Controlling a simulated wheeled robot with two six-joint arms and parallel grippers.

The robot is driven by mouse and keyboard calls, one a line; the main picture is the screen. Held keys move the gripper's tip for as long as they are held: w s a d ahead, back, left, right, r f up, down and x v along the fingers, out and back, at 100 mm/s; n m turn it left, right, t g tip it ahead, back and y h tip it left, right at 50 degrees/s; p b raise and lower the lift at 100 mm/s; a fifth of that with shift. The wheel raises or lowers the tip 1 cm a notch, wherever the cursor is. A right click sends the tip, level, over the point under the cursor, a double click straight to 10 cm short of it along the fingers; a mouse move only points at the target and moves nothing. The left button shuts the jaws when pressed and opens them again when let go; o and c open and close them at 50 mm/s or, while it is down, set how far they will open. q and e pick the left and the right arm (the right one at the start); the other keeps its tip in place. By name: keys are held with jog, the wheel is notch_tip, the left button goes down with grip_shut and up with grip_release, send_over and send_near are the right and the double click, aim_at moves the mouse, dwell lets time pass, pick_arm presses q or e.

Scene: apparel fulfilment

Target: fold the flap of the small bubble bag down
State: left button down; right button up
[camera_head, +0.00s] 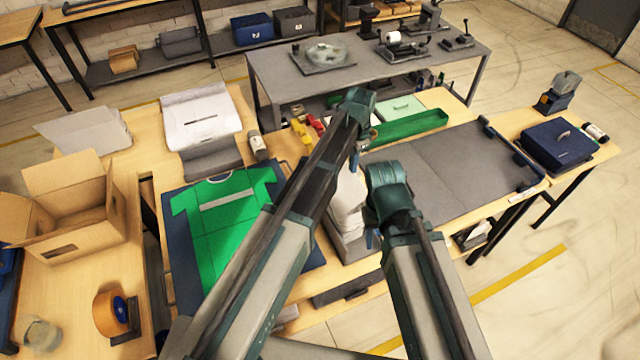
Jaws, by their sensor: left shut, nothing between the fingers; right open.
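My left gripper (356,162) is the higher one, pointing down above the table near the middle; it is shut and empty. My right gripper (370,238) is lower and nearer, beside a stack of white bags or sheets (347,208) in a grey holder. It is open, though my own arm hides most of its fingers. The white stack is partly covered by my arms. I cannot tell whether the small bubble bag is in it, and no flap can be made out there.
A green shirt (222,225) lies on a blue mat left of my arms. A white packet (200,122) lies behind it. A green tray (410,127) and a grey mat (450,170) lie right. An open cardboard box (75,215) stands left.

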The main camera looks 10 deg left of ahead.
aim_at(352, 176)
pick_arm(q)
notch_tip(352, 176, down, 5)
jog(key=b, duration=0.5)
notch_tip(352, 176, up, 8)
jog(key=p, duration=0.8)
jog(key=shift+r, duration=0.25)
jog(key=shift+f, duration=0.1)
